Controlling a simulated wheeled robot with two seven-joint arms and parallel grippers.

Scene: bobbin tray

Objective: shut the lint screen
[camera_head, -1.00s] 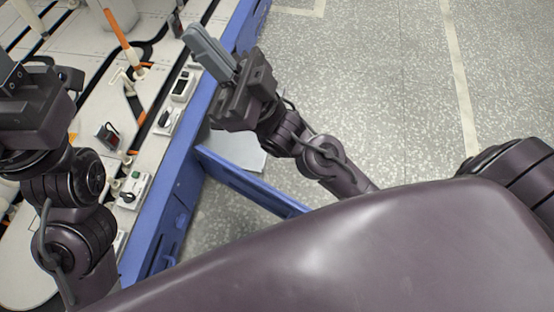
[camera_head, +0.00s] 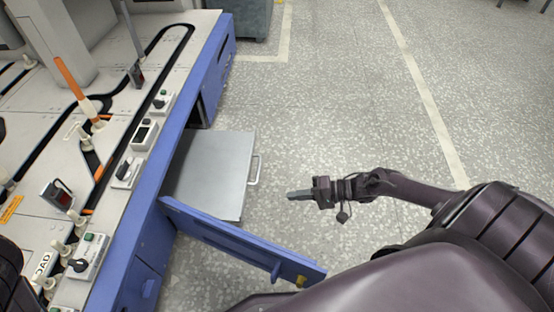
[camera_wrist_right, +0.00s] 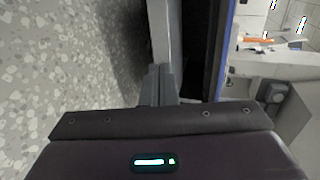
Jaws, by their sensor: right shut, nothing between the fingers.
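The lint screen appears to be the flat grey metal panel (camera_head: 208,172) that sticks out from the opening in the machine's blue side. It has a pale bar handle (camera_head: 254,170) on its outer edge. My right gripper (camera_head: 292,195) is out over the floor to the right of the panel, apart from the handle, with its fingers pointing left toward it. The right wrist view shows its fingers (camera_wrist_right: 160,84) together, with nothing between them. A pale grey strip beyond them there may be the panel. My left gripper is outside the picture.
A blue door (camera_head: 235,238) stands swung open in front of the panel, with a yellow mark near its end. The white machine top (camera_head: 125,85) holds switch boxes, an orange-tipped rod and tracks. Speckled floor (camera_head: 340,110) is clear on the right.

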